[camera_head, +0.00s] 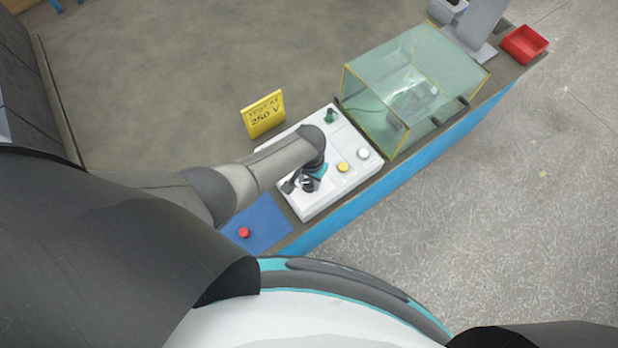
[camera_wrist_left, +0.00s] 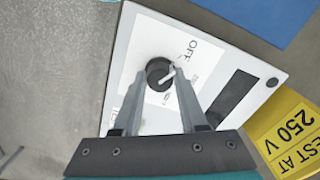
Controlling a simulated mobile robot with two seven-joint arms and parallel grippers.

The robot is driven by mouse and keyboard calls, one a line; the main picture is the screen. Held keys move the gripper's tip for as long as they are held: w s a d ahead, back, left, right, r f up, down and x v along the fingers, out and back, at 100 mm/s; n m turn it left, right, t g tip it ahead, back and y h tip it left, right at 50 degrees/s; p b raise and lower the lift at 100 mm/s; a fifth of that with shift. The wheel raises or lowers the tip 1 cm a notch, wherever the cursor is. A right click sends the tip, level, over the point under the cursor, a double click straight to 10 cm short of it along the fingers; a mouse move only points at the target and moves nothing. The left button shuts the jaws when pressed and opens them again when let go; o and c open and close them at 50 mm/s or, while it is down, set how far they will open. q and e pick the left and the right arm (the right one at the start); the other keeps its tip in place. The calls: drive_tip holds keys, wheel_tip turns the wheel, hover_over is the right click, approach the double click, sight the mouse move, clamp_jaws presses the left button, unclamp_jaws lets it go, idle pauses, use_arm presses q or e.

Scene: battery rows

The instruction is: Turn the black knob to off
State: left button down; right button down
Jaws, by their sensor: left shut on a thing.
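The black knob (camera_wrist_left: 158,70) sits on a white panel (camera_wrist_left: 205,75) in the left wrist view. Its pale pointer slants up and right, roughly toward the printed word OFF (camera_wrist_left: 187,48). The word TEST is printed on the other side, near the left finger. My left gripper (camera_wrist_left: 162,76) is over the panel, its fingers on either side of the knob and shut on it. In the head view the left gripper (camera_head: 303,184) is at the near left part of the white panel (camera_head: 318,208) and hides the knob. My right gripper is not in view.
A yellow 250 V sign (camera_head: 262,113) stands behind the panel. A green control (camera_head: 330,116), a yellow button (camera_head: 342,167) and a white button (camera_head: 363,153) are on the panel.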

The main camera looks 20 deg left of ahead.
sight(309, 182)
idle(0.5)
use_arm(q)
drive_tip(key=shift+c, duration=2.2)
unclamp_jaws()
drive_tip(key=shift+r, duration=0.15)
drive_tip(key=shift+r, duration=0.25)
wheel_tip(309, 182, up, 14)
drive_tip(key=p, duration=0.5)
drive_tip(key=shift+r, duration=0.25)
